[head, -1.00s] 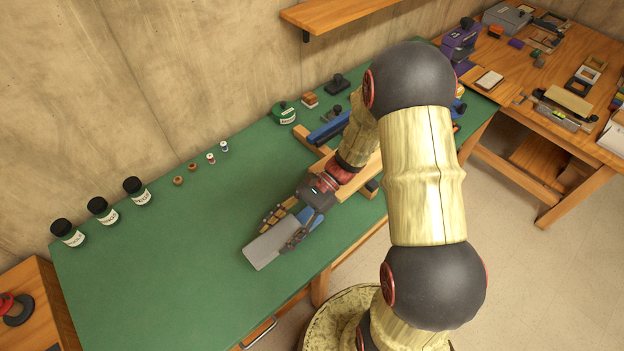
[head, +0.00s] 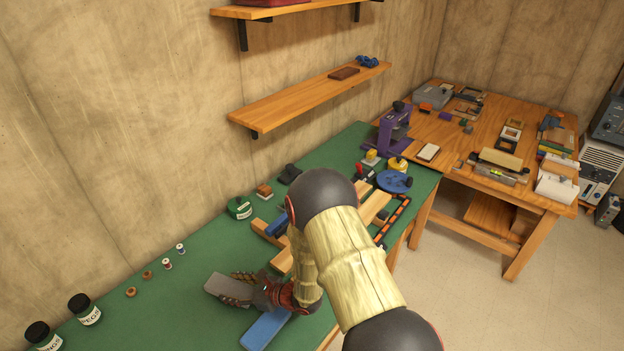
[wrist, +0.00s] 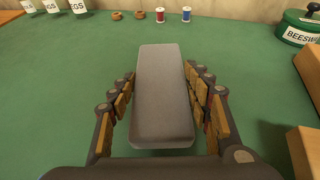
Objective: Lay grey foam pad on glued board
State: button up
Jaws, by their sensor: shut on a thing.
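The grey foam pad (head: 224,287) is a flat grey slab; it also shows in the wrist view (wrist: 162,95), lying lengthwise between my fingers. My gripper (head: 242,287) is shut on its long sides and holds it over the green bench top; the exact height is hard to tell. Pale wooden pieces (head: 374,208) lie on the bench to the right, partly hidden behind my arm. I cannot tell which piece is the glued board; no glue is clear to see.
A blue slab (head: 265,328) lies on the bench near my gripper. A blue tool (head: 278,226) and a green beeswax tin (head: 240,208) stand farther back. Small spools (head: 174,257) and dark jars (head: 84,309) line the wall side. A cluttered wooden table (head: 455,135) stands at right.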

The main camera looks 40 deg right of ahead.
aim_at(429, 151)
jog(key=u, duration=1.6)
jog(key=k+l+u, duration=0.25)
jog(key=u, duration=0.15)
jog(key=k+l+u, duration=0.1)
jog(key=k+u, duration=0.65)
jog(key=k+j+u, duration=0.1)
jog(key=k+u, duration=0.3)
jog(key=k+z, duration=0.1)
jog(key=k, duration=0.8)
jog(key=k+l+z, duration=0.1)
jog(key=k, duration=0.8)
jog(key=k+z, duration=0.35)
jog(key=k+l+z, duration=0.15)
jog(key=z, duration=0.2)
jog(key=k+l+z, duration=0.2)
jog(key=z, duration=0.2)
jog(key=k, duration=0.1)
